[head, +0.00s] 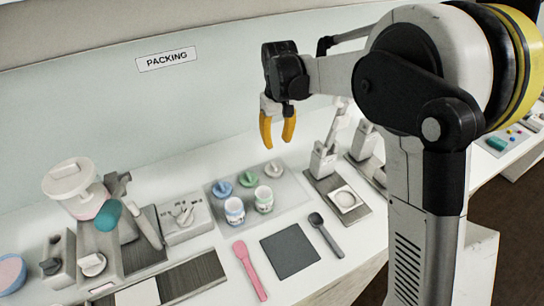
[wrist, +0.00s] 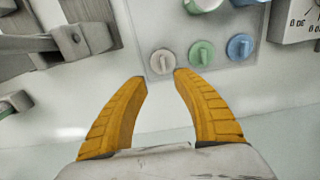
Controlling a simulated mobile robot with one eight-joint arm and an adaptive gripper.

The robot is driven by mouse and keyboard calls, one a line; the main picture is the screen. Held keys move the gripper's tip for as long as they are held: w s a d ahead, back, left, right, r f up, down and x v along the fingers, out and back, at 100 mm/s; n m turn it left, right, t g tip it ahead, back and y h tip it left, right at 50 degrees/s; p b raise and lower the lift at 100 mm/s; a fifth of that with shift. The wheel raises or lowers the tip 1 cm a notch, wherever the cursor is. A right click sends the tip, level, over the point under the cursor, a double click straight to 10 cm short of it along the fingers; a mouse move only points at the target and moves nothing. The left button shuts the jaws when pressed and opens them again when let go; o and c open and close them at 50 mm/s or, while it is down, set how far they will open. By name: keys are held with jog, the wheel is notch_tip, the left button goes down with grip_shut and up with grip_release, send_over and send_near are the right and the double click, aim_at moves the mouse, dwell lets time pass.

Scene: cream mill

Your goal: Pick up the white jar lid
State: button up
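The white jar lid (head: 274,170), a round disc with a raised grip, lies at the back right of a pale grey mat (head: 292,200). In the wrist view the white lid (wrist: 162,62) shows just beyond and between my fingertips. My gripper (head: 278,144) has two yellow fingers pointing down, apart and empty. It hangs above the counter near the lid, not touching it. In the wrist view my gripper (wrist: 161,77) shows a clear gap between the fingers.
A green lid (head: 248,178) and a blue lid (head: 223,189) lie left of the white one. Two white jars (head: 234,211) (head: 264,199) stand in front. A grey device (head: 323,160) stands to the right, a dial box (head: 186,222) to the left.

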jog(key=f, duration=0.2)
jog(key=b, duration=0.2)
send_over(274, 164)
notch_tip(274, 164, down, 4)
jog(key=shift+s+d+f, duration=0.15)
jog(key=shift+f, duration=0.1)
jog(key=f+b, duration=0.1)
jog(key=f, duration=0.1)
jog(key=f+b, duration=0.1)
jog(key=f, duration=0.2)
jog(key=shift+a+f, duration=0.2)
jog(key=shift+f, duration=0.05)
jog(key=shift+r, duration=0.15)
grip_shut()
